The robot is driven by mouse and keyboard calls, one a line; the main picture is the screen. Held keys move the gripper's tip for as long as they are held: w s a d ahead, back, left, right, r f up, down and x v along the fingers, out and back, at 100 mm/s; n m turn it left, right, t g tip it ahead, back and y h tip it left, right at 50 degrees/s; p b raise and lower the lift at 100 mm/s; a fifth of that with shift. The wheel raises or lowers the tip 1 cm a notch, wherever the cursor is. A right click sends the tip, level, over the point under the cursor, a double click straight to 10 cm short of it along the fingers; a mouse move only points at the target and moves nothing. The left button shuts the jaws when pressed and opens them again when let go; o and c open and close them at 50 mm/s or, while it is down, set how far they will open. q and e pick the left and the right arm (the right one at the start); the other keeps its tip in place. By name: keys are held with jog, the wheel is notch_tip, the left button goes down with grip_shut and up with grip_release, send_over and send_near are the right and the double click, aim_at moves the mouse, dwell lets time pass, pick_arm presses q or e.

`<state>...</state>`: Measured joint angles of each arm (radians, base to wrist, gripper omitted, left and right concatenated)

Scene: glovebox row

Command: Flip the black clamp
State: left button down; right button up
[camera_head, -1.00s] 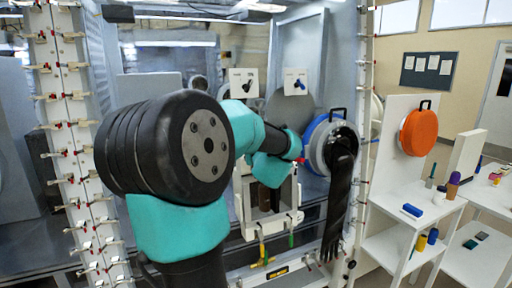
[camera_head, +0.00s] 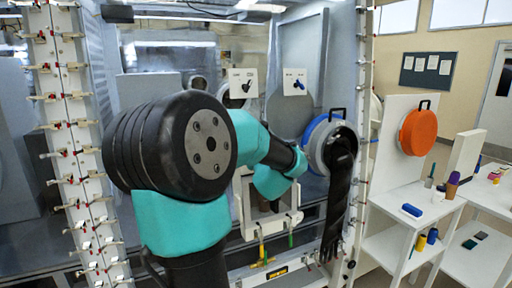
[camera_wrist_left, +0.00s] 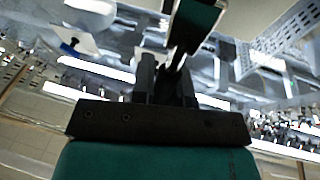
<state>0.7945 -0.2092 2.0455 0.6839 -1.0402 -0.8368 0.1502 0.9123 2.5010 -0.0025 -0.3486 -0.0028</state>
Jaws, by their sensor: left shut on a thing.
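A black clamp (camera_head: 246,87) shows on a white plate (camera_head: 236,75) at the back of the box, left of a matching plate with a blue clamp (camera_head: 299,85). My left arm reaches in across the middle of the head view, and its own links hide the fingertips there. In the left wrist view my left gripper (camera_wrist_left: 168,75) is shut on a dark thing between its fingers; I cannot tell what it is. A small blue part (camera_wrist_left: 70,47) shows at the upper left of that view. My right gripper is not in view.
A long black glove (camera_head: 338,205) hangs from a round port (camera_head: 322,148) right of my arm. A white open-fronted fixture (camera_head: 291,219) stands below my wrist. An orange round cover (camera_head: 419,132) and white shelves (camera_head: 392,247) with small items are at the right.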

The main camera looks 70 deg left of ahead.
pick_arm(q)
jog(key=shift+w+d+m+t+y, duration=0.1)
jog(key=shift+d+m+t+y, duration=0.2)
jog(key=shift+d+y, duration=0.35)
jog(key=shift+d+m+t+y, duration=0.2)
jog(key=shift+d+m+y, duration=0.1)
jog(key=shift+y, duration=0.65)
jog(key=c, duration=1.1)
grip_release()
